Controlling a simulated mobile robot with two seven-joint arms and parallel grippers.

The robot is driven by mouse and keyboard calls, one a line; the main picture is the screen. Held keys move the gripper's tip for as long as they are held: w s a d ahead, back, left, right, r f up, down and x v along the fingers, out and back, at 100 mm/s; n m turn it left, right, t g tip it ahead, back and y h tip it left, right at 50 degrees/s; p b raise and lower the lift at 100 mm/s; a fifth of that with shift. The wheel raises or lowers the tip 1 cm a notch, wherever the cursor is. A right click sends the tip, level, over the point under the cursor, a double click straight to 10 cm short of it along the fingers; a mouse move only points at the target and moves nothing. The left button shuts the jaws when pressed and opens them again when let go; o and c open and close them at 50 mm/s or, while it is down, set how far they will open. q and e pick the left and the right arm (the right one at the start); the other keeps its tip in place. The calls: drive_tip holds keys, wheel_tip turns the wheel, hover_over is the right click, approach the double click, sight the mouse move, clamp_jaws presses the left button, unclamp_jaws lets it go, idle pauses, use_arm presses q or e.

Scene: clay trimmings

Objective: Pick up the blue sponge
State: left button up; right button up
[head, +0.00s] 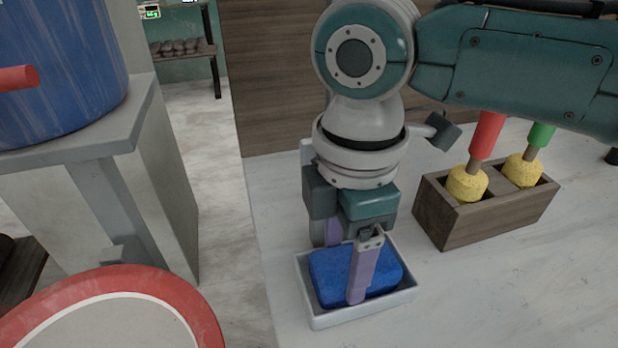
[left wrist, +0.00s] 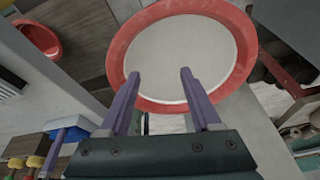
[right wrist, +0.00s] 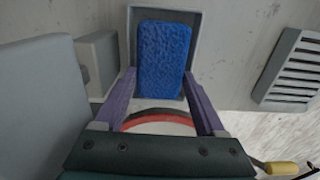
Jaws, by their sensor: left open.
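The blue sponge (head: 330,272) lies flat in a shallow light-grey tray (head: 318,322) on the worktop. In the right wrist view the sponge (right wrist: 162,60) appears between and beyond the fingertips. My right gripper (head: 348,268) points down over the tray with its purple fingers apart. In the head view one finger crosses in front of the sponge and the other is at its far side. I cannot tell whether they touch it. My left gripper (left wrist: 160,73) is open and empty, facing a round grey disc with a red rim (left wrist: 225,40). It is out of the head view.
A wooden holder (head: 470,225) with red- and green-handled yellow-headed tools stands right of the tray. The red-rimmed disc (head: 205,305) is at lower left in the head view. A blue barrel (head: 60,70) stands on a grey stand. The worktop in front of the holder is clear.

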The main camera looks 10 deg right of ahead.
drive_tip(key=c, duration=0.8)
